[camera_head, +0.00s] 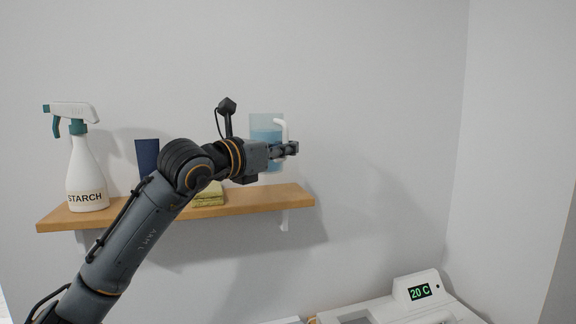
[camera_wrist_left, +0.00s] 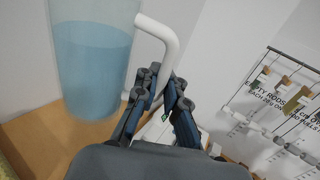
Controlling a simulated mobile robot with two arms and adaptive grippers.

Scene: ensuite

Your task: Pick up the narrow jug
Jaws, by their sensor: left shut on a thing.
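The narrow jug (camera_head: 265,124) is a clear, tall vessel with blue liquid in it and a white handle on its right side. It looks upright, with a strip of wall showing between its base and the shelf (camera_head: 258,196) in the head view. My left gripper (camera_head: 290,149) is shut on the jug's handle and hides part of its lower side. In the left wrist view the jug (camera_wrist_left: 92,70) is at upper left, and my left gripper's fingers (camera_wrist_left: 161,85) close around the lower part of the handle. My right gripper is not in view.
On the shelf stand a white starch spray bottle (camera_head: 87,175) at the left, a dark blue object (camera_head: 147,155) and a yellowish sponge-like block (camera_head: 209,196) behind my arm. A white appliance with a 20 C display (camera_head: 419,292) is at lower right. Wall space right of the jug is free.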

